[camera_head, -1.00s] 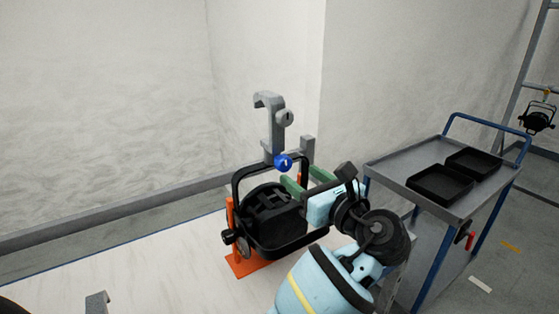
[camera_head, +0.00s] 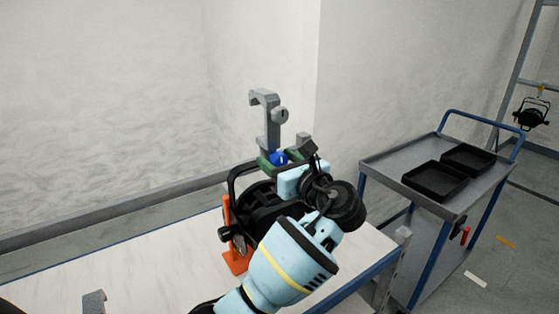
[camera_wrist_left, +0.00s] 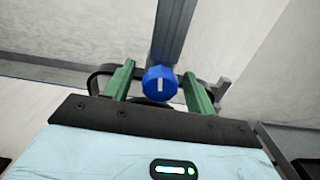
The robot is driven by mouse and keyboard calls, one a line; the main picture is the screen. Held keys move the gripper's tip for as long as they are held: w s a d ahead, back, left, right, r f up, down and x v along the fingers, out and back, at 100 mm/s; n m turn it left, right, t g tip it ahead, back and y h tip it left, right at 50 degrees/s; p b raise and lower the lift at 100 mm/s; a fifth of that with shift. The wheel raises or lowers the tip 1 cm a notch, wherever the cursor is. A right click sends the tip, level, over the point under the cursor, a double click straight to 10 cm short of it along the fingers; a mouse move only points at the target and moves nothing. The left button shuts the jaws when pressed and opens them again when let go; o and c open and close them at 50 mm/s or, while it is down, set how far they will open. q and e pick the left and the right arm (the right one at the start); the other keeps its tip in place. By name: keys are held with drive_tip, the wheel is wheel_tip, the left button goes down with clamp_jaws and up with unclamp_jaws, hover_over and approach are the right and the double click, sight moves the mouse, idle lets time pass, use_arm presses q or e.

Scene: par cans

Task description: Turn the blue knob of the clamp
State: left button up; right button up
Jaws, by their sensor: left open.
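The blue knob (camera_head: 278,158) sits low on the grey hook clamp (camera_head: 269,115), which stands upright above the black par can (camera_head: 262,215). In the left wrist view the blue knob (camera_wrist_left: 160,84) shows a white line that looks upright. My left gripper (camera_head: 279,160) is open, with its green fingers around the knob. In the left wrist view the fingers of my left gripper (camera_wrist_left: 159,86) stand one on each side of the knob, with gaps between. My wrist hides part of the can's right side.
The can rests in an orange stand (camera_head: 236,262) on a pale table (camera_head: 130,270). A grey cart (camera_head: 400,158) with two black trays (camera_head: 435,180) stands to the right. Another lamp (camera_head: 531,114) hangs at the far right. A white wall stands behind the table.

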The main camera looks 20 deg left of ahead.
use_arm(q)
drive_tip(key=c, duration=1)
drive_tip(key=shift+n, duration=0.7)
drive_tip(key=o, duration=1)
drive_tip(key=v, duration=0.7)
drive_tip(key=shift+s+d, duration=0.25)
drive_tip(key=shift+d, duration=0.1)
